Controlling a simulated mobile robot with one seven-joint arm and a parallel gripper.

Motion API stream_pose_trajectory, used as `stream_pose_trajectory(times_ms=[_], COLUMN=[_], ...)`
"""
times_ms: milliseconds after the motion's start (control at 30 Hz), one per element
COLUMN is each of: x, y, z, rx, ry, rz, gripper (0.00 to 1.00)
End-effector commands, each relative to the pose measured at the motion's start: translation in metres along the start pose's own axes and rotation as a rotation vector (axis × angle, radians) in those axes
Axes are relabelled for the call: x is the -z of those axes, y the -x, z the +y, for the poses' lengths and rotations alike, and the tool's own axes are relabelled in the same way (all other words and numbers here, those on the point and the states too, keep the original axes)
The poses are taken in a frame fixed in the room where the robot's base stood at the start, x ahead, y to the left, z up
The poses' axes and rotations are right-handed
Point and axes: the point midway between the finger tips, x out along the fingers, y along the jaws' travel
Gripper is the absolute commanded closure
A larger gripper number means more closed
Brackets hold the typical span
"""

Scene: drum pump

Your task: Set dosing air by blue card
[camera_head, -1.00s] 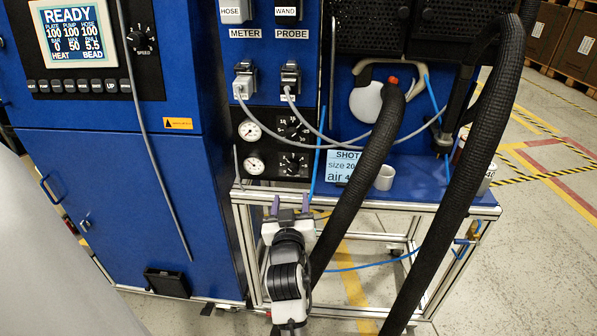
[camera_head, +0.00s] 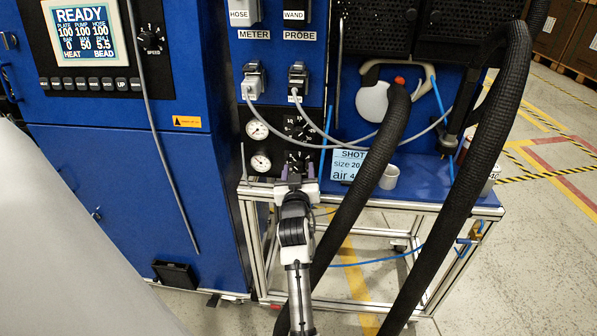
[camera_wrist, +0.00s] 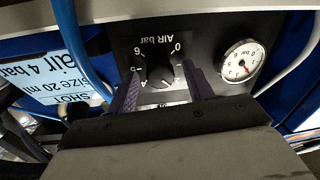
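The light blue card (camera_head: 346,165) stands on the blue bench top, partly behind a thick black hose. In the wrist view the card (camera_wrist: 58,72) is upside down and reads SHOT, size 20 ml, air 4 bar. The black AIR bar knob (camera_wrist: 160,76) has a scale with 0, 4 and 6 legible; its exact setting is unclear. It is the lower knob (camera_head: 298,160) in the head view. My gripper (camera_wrist: 164,80) is open, its purple fingers either side of the knob with gaps visible. In the head view my gripper (camera_head: 295,176) is just below and in front of the knob.
A round gauge (camera_wrist: 240,62) sits beside the AIR knob. Above are another knob (camera_head: 299,125) and gauge (camera_head: 257,130). Grey cables hang near the panel. Thick black hoses (camera_head: 470,170) pass right of my arm. A white cup (camera_head: 389,177) stands on the bench.

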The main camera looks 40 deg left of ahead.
Motion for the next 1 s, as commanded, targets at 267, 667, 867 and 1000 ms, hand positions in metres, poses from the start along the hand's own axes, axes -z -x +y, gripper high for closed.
stream_pose_trajectory(times_ms=[267, 667, 867, 1000], x=[-0.0001, -0.0025, -0.0052, -0.0063], y=[0.0003, 0.0003, 0.0001, 0.0001], z=[-0.0001, -0.0008, -0.0007, -0.0006], rx=[0.000, 0.000, -0.003, -0.005], ry=[0.000, -0.051, -0.169, -0.288], rz=[0.000, 0.005, 0.016, 0.027], gripper=[0.85, 0.93, 0.93, 0.93])
